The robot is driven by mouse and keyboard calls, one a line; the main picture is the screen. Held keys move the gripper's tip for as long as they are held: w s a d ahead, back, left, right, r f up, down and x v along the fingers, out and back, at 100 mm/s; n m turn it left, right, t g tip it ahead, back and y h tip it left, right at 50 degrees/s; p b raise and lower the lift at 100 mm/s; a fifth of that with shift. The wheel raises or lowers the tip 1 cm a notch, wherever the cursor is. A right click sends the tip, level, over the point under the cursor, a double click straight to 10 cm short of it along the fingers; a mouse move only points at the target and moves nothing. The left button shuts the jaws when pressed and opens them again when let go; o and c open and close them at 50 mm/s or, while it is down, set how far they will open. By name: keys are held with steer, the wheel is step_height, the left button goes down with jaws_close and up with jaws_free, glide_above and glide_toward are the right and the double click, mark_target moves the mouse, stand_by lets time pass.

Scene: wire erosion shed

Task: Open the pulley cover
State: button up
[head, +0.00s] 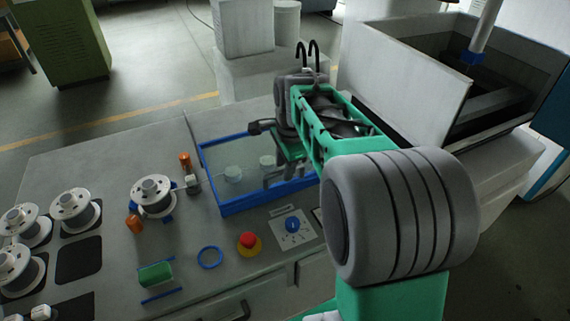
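The pulley cover is a clear, blue-edged panel (229,153) on the grey machine top, just right of the middle of the bench in the head view. It looks to lie flat and closed. No held thing is visible.
A red stop button (248,241), a blue dial (292,225) and a blue ring (210,257) lie in front of the cover. Wire spools (153,194) stand to the left. A grey tank (408,82) stands behind my arm. The bench top left of the cover's back is clear.

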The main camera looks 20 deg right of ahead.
steer(key=shift+c, duration=0.5)
jaws_close()
stand_by(0.8)
